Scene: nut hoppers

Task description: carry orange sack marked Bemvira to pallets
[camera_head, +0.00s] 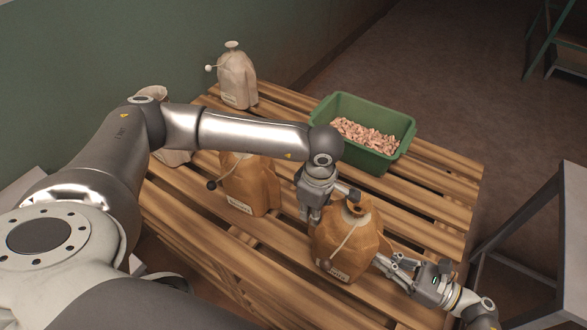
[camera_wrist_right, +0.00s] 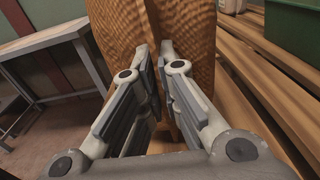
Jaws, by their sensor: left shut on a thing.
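A full orange-brown sack (camera_head: 345,243) stands upright on the slatted wooden pallet (camera_head: 440,205), with a white label low on its front. The label is too small to read. My left gripper (camera_head: 313,215) points down at the sack's upper left side and is shut on it. My right gripper (camera_head: 385,262) is low at the sack's right side. In the right wrist view, its two fingers (camera_wrist_right: 168,62) are close together against the sack's patterned cloth (camera_wrist_right: 192,35); whether they pinch it is unclear. A second orange-brown sack (camera_head: 252,187) stands further left, partly behind my left arm.
A green bin (camera_head: 403,152) of pinkish pieces stands at the pallet's back right. A pale sack (camera_head: 238,82) stands at the back left; another is mostly hidden behind my left arm. A grey table (camera_head: 545,200) stands at the right. Pallet slats right of the bin are bare.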

